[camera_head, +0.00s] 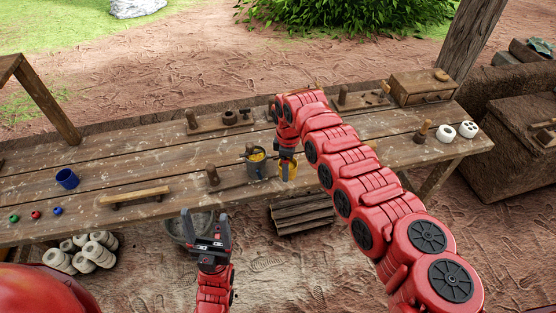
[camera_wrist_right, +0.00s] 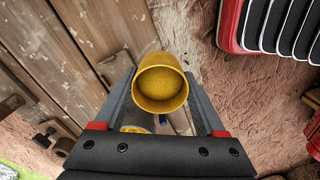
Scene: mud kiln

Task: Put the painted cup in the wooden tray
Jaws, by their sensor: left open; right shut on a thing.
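A yellow cup (camera_wrist_right: 160,88) sits between the fingers of my right gripper (camera_wrist_right: 158,104), its round mouth facing the wrist camera. In the head view the right gripper (camera_head: 287,155) points down and is shut on the yellow cup (camera_head: 290,173), at the front edge of the workbench beside a grey pot (camera_head: 261,171). My left gripper (camera_head: 205,220) is open and empty in front of the bench. A flat wooden piece with small items (camera_head: 232,137) lies at the back of the bench; I cannot tell whether it is the wooden tray.
The long plank workbench (camera_head: 110,170) has free room at left. A blue cup (camera_head: 67,179), a low wooden stand (camera_head: 135,196) and small coloured balls (camera_head: 36,214) are there. A wooden box (camera_head: 424,88) and white round pieces (camera_head: 446,133) are at right.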

